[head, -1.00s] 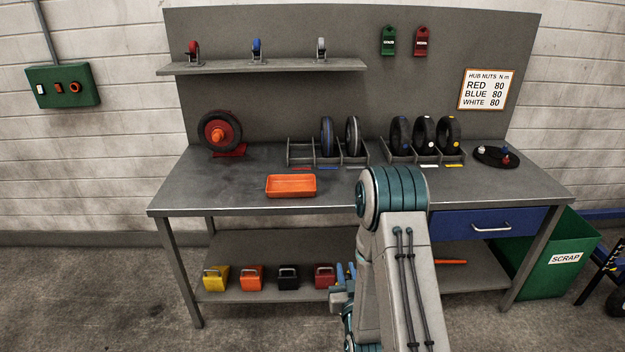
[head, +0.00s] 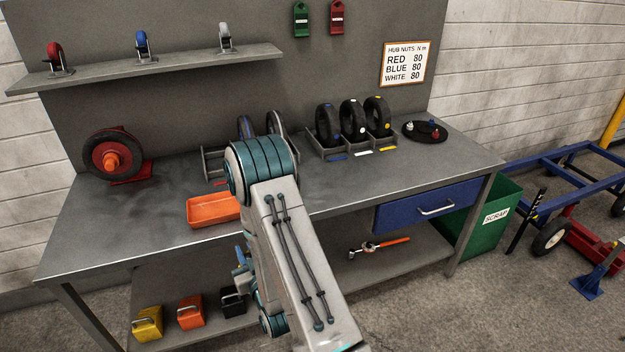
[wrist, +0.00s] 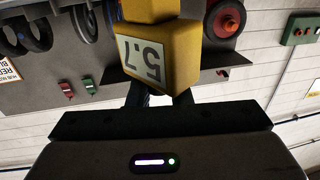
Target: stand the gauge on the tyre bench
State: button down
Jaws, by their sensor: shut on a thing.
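In the wrist view my gripper (wrist: 150,95) is shut on a yellow block-shaped gauge (wrist: 185,50). The gauge has a pale display with dark figures, seen upside down and looking like 5.7. In the head view my arm hides most of my gripper, and I cannot make out the gauge there. The tyre bench (head: 340,190) is a grey metal bench in front of me. My arm reaches down in front of its front edge, left of the blue drawer.
On the bench are a red-hubbed wheel (head: 113,155), an orange tray (head: 212,210), a tyre rack (head: 345,150) and a round black dish (head: 425,131). A torque wrench (head: 378,248) lies on the lower shelf. A green scrap bin (head: 485,225) stands right. Bare bench top lies right of my arm.

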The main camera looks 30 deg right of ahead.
aim_at(331, 182)
jog(key=z, duration=0.65)
jog(key=i, duration=0.6)
jog(key=z, duration=0.7)
